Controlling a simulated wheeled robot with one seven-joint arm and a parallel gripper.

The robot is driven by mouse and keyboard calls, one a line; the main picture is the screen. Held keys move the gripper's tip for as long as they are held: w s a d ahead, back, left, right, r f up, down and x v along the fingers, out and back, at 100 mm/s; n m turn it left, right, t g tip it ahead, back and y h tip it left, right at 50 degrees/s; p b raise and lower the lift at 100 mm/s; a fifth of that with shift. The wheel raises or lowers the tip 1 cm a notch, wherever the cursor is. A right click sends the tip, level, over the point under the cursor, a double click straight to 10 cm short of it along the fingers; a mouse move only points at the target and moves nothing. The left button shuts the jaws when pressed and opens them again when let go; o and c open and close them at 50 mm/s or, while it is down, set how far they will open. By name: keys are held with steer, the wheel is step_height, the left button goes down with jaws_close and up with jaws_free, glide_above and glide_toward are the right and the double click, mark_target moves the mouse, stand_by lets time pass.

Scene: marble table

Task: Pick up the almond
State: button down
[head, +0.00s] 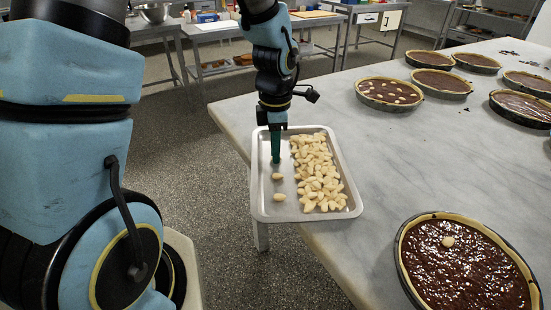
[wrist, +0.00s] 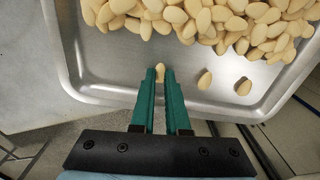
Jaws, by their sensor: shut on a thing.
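My gripper (head: 276,158) points down into a metal tray (head: 264,212) at the table's left edge. In the wrist view its two green fingers (wrist: 160,72) are closed on a pale almond (wrist: 160,70), which shows between the fingertips. The fingers hide this almond in the head view. Two loose almonds lie apart in the tray: one (head: 277,176) just below the gripper and one (head: 279,197) nearer the front. They also show in the wrist view, at right of the fingers (wrist: 204,80) and farther right (wrist: 244,87). A heap of almonds (head: 316,172) fills the tray's right half.
A chocolate tart (head: 465,270) with one almond (head: 448,241) on it stands at the front right of the marble table (head: 360,130). Several tarts stand at the back right, one (head: 388,93) topped with several almonds. The tray's raised rim surrounds my fingers. The table's middle is clear.

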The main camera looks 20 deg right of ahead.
step_height(320, 180, up, 10)
steer(key=b, duration=0.1)
steer(key=shift+b, duration=0.35)
stand_by(0.8)
